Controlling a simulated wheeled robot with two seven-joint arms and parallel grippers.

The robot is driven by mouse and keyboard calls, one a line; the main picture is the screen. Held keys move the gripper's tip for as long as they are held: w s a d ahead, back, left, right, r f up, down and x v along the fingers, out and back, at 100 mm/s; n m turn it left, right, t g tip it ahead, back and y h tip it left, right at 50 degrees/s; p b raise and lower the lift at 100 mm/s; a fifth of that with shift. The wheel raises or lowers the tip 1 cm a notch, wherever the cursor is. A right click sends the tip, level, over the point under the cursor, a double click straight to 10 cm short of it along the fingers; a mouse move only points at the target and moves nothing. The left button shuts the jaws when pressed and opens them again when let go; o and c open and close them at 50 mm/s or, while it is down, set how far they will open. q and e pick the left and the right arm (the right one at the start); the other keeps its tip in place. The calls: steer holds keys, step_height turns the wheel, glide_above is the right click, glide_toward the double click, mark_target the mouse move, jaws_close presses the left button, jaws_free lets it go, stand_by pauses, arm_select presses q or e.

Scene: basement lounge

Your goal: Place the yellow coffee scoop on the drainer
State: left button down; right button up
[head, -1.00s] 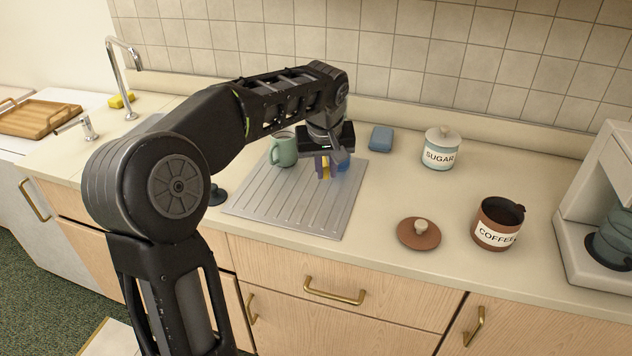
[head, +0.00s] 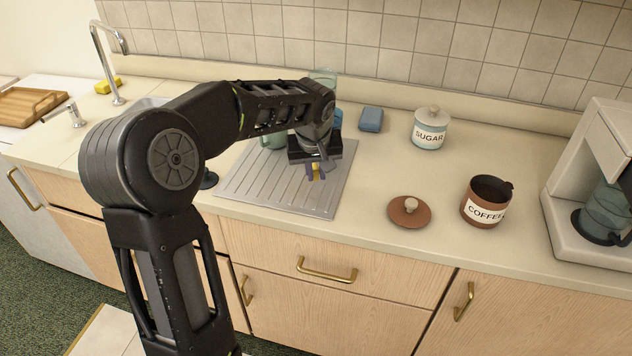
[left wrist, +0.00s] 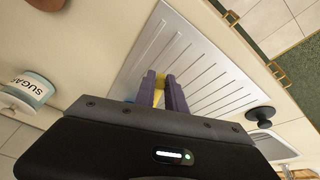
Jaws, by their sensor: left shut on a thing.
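The metal drainer (head: 250,183) lies on the counter, with ridges running along it. My left gripper (head: 315,176) is over the right part of the drainer, pointing down. It is shut on the yellow coffee scoop (left wrist: 160,80), of which only a small yellow part shows between the purple fingers in the left wrist view. The rest of the scoop is hidden by the gripper. I cannot tell whether the scoop touches the drainer (left wrist: 200,70). My right gripper is not in view.
A green mug (head: 272,140) stands at the drainer's back, partly behind my arm. A blue sponge (head: 371,119), a sugar jar (head: 430,130), a brown lid (head: 409,213), an open coffee jar (head: 485,203) and a coffee machine (head: 590,180) stand to the right.

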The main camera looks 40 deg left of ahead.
arm_select(q)
steer(key=shift+f, duration=1.8)
steer(key=shift+f, duration=0.2)
steer(key=c, duration=1.4)
jaws_free()
steer(key=shift+r, duration=0.35)
steer(key=v, duration=1.1)
steer(key=shift+s+d+r+b, duration=0.1)
steer(key=shift+s+r+b, duration=0.15)
steer(key=shift+r+b, duration=0.1)
steer(key=shift+f, duration=0.1)
